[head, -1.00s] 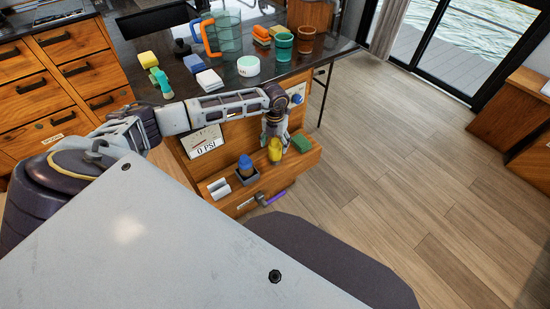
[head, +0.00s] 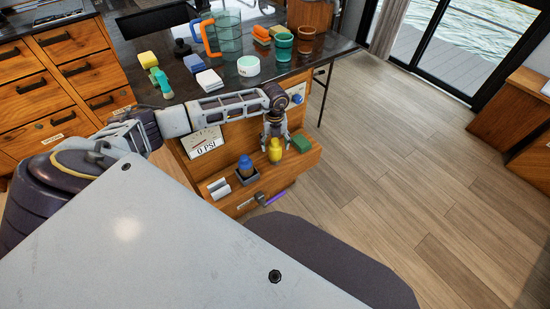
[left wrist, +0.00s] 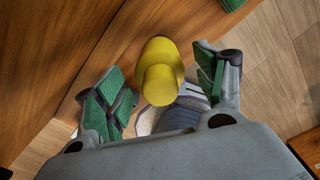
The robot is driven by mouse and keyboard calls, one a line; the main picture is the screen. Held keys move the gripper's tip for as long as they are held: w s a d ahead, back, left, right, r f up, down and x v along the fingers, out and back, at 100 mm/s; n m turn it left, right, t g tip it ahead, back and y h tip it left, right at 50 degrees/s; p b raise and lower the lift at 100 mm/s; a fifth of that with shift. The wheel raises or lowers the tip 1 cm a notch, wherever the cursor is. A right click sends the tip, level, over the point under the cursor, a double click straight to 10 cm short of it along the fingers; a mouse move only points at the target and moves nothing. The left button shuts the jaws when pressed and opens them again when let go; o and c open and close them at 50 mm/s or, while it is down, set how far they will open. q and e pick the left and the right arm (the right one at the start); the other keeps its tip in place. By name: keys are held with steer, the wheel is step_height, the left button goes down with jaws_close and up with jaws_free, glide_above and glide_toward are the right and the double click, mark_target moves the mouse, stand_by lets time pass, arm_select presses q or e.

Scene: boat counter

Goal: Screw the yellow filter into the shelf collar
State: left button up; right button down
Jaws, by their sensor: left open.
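The yellow filter (head: 275,151) stands upright at the outer edge of the wooden shelf on the counter's side. My left gripper (head: 276,138) is open just above it, pointing down. In the left wrist view the yellow filter (left wrist: 160,72) lies between the two spread green-padded fingers (left wrist: 160,85), with gaps on both sides. A dark grey square holder (head: 248,179) on the shelf has a blue-topped piece (head: 246,163) in it. I cannot tell for sure which part is the shelf collar. My right gripper is not in view.
A green block (head: 302,143) sits on the shelf close to the right of the filter. White rolls (head: 219,188) lie at its left end. A gauge panel (head: 203,143) is on the counter side. The countertop holds cups, sponges and a jug. The floor at right is clear.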

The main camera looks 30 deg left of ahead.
arm_select(q)
steer(key=c, duration=0.9)
steer(key=shift+m, duration=6)
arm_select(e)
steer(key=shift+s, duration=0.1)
